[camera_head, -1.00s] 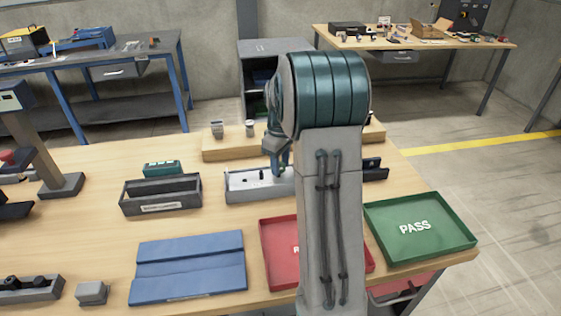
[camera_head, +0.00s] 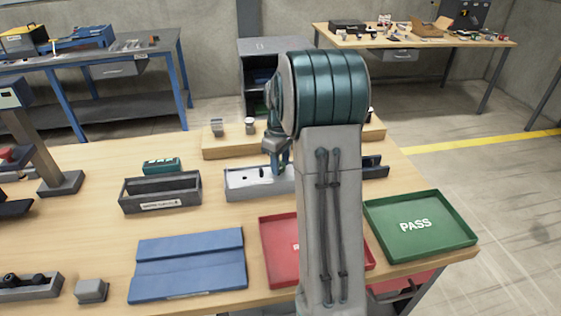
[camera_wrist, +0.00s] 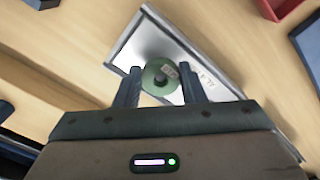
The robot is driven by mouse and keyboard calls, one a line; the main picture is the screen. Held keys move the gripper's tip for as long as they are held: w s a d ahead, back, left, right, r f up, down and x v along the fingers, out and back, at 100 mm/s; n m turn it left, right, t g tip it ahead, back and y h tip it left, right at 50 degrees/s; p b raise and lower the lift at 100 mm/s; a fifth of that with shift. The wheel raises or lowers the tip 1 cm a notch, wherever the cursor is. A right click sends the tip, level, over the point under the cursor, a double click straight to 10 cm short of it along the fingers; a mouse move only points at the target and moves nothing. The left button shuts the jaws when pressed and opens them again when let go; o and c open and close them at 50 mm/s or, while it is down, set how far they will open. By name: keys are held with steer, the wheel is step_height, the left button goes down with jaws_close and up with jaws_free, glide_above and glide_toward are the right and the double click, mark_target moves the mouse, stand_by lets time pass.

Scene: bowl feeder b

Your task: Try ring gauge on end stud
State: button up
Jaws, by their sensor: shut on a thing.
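The ring sits between the two fingertips, over a light metal-coloured tray (camera_wrist: 125,60). In the head view my gripper (camera_head: 277,160) is low over the long pale tray (camera_head: 240,188) at the back middle of the bench, partly hidden by my arm. A small dark spot, perhaps a stud, shows in this tray. I cannot tell whether the ring is around a stud or above one.
A red tray (camera_head: 277,262) is partly behind my arm, with a green PASS tray (camera_head: 380,225) to its right. A blue folded mat (camera_head: 190,265) and a dark open box (camera_head: 160,205) lie left. A wooden riser (camera_head: 225,145) with small parts stands behind the pale tray.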

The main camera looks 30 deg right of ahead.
steer(key=shift+r, duration=0.15)
stand_by(0.3)
steer(key=shift+r+p, duration=2.25)
steer(key=shift+r, duration=0.65)
steer(key=shift+f, duration=0.15)
